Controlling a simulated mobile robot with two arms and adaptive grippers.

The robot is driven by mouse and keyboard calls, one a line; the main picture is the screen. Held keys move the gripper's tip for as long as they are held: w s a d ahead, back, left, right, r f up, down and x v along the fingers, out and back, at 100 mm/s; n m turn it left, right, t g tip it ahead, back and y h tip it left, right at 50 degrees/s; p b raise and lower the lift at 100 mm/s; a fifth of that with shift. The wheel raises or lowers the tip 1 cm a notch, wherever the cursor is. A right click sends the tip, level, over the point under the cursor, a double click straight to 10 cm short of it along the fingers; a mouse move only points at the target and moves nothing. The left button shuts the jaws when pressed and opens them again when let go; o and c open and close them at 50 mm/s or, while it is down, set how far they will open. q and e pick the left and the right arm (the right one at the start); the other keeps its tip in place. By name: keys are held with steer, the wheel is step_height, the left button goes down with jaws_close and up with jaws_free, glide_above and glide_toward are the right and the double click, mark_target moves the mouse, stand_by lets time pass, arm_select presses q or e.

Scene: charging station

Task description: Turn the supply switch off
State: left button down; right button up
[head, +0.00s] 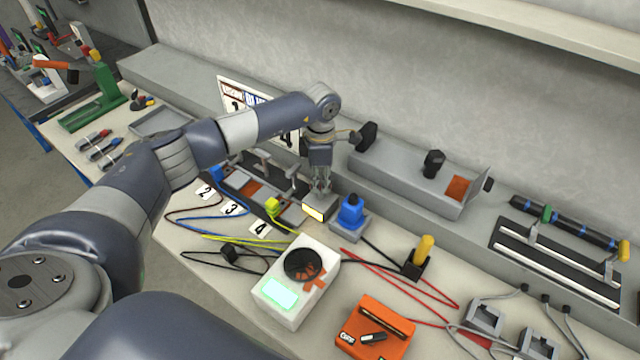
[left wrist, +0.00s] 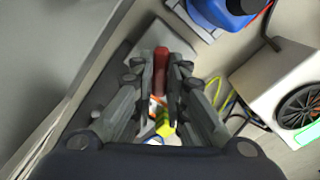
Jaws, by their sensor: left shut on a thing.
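The supply switch looks to be the small grey box with a lit yellow face (head: 313,212) in the middle of the bench in the head view. My left gripper (head: 320,192) points down at the top of this box. In the left wrist view, a red lever (left wrist: 161,68) stands between my left fingers (left wrist: 162,85), and they are shut on it. A grey surface (left wrist: 185,45) shows behind the lever. The fingers hide the lever in the head view, and its exact tilt is hard to tell. My right gripper is not in view.
A blue plug on a grey base (head: 351,213) stands close right of the box. A yellow-green plug (head: 272,206) is to its left. A white meter with a black dial (head: 296,283) and an orange device (head: 375,328) are in front. Loose cables lie around them.

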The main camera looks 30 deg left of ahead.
mark_target(321, 184)
arm_select(q)
steer(key=n+b, duration=0.1)
steer(key=n, duration=0.4)
steer(key=shift+w+r+n+b, duration=0.1)
steer(key=shift+n+b, duration=0.2)
steer(key=shift+b, duration=0.1)
steer(key=n, duration=0.3)
steer(key=shift+n+b, duration=0.35)
steer(key=shift+n, duration=0.05)
steer(key=shift+r+n, duration=0.1)
steer(key=shift+n, duration=0.5)
steer(key=c, duration=1.6)
jaws_free()
step_height(321, 184, up, 12)
